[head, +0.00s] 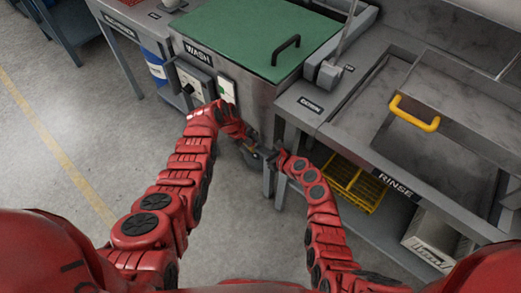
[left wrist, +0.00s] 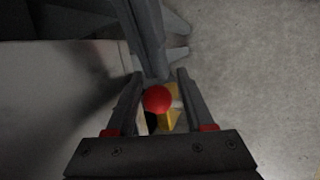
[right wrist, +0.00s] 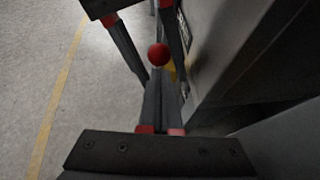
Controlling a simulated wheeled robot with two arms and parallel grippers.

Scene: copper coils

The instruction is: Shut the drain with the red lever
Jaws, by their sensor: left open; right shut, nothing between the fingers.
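The drain lever's red ball knob (left wrist: 158,98) sits between the open fingers of my left gripper (left wrist: 158,88) in the left wrist view. Yellow parts (left wrist: 168,120) show just behind the knob. In the right wrist view the knob (right wrist: 158,54) is just past the tips of my right gripper (right wrist: 160,74), which is shut and empty; whether they touch, I cannot tell. The left gripper's fingers straddle the knob there. In the head view my left gripper (head: 250,145) and right gripper (head: 270,156) meet low in front of the wash tank (head: 258,103), and the lever is mostly hidden.
The wash tank has a green lid (head: 250,35) with a black handle. The rinse station (head: 380,150) stands on the right, with a yellow-handled lid (head: 413,115) and a yellow crate (head: 352,185) below. Open floor (head: 100,130) lies on the left.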

